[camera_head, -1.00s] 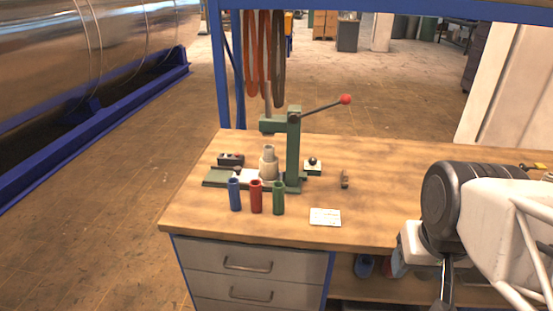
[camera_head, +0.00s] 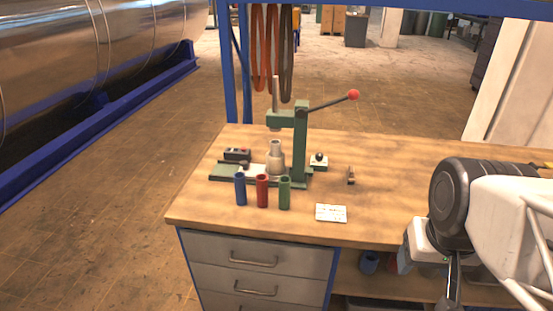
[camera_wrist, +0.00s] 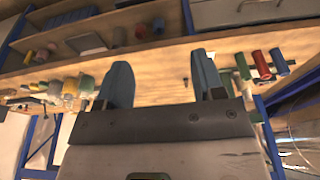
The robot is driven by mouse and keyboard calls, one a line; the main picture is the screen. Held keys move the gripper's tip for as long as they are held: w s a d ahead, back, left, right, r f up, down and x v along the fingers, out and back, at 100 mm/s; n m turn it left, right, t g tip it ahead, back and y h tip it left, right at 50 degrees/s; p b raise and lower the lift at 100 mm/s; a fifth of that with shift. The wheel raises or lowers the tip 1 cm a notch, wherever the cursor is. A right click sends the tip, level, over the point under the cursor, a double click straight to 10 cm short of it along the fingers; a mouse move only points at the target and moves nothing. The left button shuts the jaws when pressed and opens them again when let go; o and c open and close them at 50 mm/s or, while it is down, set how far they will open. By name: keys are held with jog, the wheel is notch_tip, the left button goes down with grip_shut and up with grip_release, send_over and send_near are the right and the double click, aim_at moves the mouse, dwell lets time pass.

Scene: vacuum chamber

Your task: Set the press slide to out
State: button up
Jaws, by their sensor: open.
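The green press (camera_head: 301,145) stands on the wooden bench in the head view, with a lever ending in a red knob (camera_head: 354,95). Its slide (camera_head: 250,170) is a pale plate with a small dark knob, lying on the green base at the left of the column. A beige stepped cylinder (camera_head: 275,160) stands at the slide, below the ram. In the wrist view my gripper (camera_wrist: 160,85) is open and empty, its two blue-grey fingers apart and well away from the press. In the head view my arm is at the right, and the fingers are hard to make out.
Blue (camera_head: 240,189), red (camera_head: 262,191) and green (camera_head: 285,193) tubes stand in front of the press. A control box (camera_head: 237,154) sits behind the slide, and a white card (camera_head: 331,213) lies right of the tubes. The bench (camera_head: 400,180) is mostly clear between the card and my arm.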

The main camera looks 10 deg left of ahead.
jog(key=shift+c, duration=0.3)
jog(key=w+a+r+m, duration=0.1)
jog(key=w+a+r, duration=0.1)
jog(key=w+a, duration=0.65)
jog(key=w+a+r+m+g, duration=0.15)
jog(key=w+a, duration=0.25)
jog(key=w, duration=1)
jog(key=w+a+r+m, duration=0.2)
jog(key=w+a, duration=0.4)
jog(key=w, duration=0.5)
jog(key=w+a+f+m, duration=0.1)
jog(key=w+a+f, duration=0.4)
jog(key=w+a, duration=0.45)
jog(key=w+a+f+m, duration=0.1)
jog(key=w+a+f, duration=0.45)
jog(key=a, duration=0.75)
jog(key=shift+m+g, duration=0.45)
jog(key=shift+m, duration=0.5)
jog(key=w+a+f, duration=0.1)
jog(key=w+f, duration=0.1)
jog(key=w+a+f, duration=0.1)
jog(key=w+f, duration=0.1)
jog(key=f, duration=0.1)
jog(key=w+a+f, duration=0.2)
jog(key=shift+w+a+f, duration=0.1)
jog(key=shift+f, duration=0.2)
jog(key=shift+w+a+f, duration=0.25)
jog(key=shift+w+f, duration=0.15)
jog(key=shift+f, duration=0.2)
